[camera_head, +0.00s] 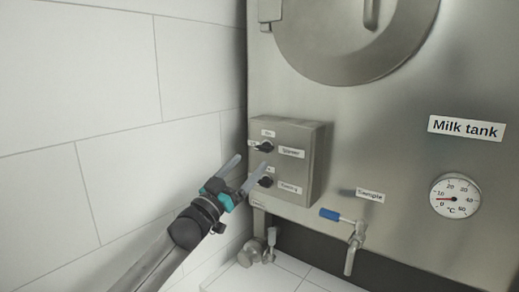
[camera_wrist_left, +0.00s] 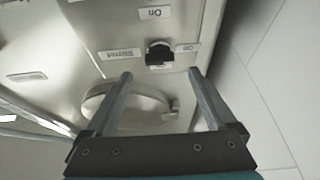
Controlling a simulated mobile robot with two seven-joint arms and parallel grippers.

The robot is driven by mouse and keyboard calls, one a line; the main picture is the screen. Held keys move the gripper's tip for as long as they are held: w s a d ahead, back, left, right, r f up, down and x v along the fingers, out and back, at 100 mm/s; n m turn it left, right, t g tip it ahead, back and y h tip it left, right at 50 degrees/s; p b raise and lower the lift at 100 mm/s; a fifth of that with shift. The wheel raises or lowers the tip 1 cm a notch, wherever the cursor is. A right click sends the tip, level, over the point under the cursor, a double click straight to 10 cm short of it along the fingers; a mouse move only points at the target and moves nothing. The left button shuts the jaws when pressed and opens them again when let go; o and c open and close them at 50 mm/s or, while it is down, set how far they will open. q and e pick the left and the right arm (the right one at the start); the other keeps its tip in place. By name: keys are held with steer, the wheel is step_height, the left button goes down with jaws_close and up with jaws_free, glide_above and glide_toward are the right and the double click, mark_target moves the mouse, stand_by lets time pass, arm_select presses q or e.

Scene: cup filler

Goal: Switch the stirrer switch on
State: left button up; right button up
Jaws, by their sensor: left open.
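A grey control box (camera_head: 313,165) on the milk tank carries two black rotary switches, one above the other. The upper switch (camera_head: 265,146) has a small label beside it that looks like "Stirrer", and small position labels above and left. The lower switch (camera_head: 265,182) is partly behind a finger of my left gripper (camera_head: 250,165). That gripper is open and empty, in front of the box's left edge. In the left wrist view one switch (camera_wrist_left: 159,53) appears just beyond the open fingertips, between them in the picture and apparently apart from them. My right gripper is not in view.
The steel milk tank (camera_head: 390,130) fills the right side, with a round lid (camera_head: 345,55) above the box. A sample tap with a blue handle (camera_head: 330,214) and a thermometer (camera_head: 455,196) are to the right. A white tiled wall (camera_head: 110,90) stands close on the left.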

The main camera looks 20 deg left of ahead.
mark_target(261, 150)
arm_select(q)
steer(key=shift+p+x, duration=0.35)
steer(key=shift+x, duration=2.75)
steer(key=c, duration=1.4)
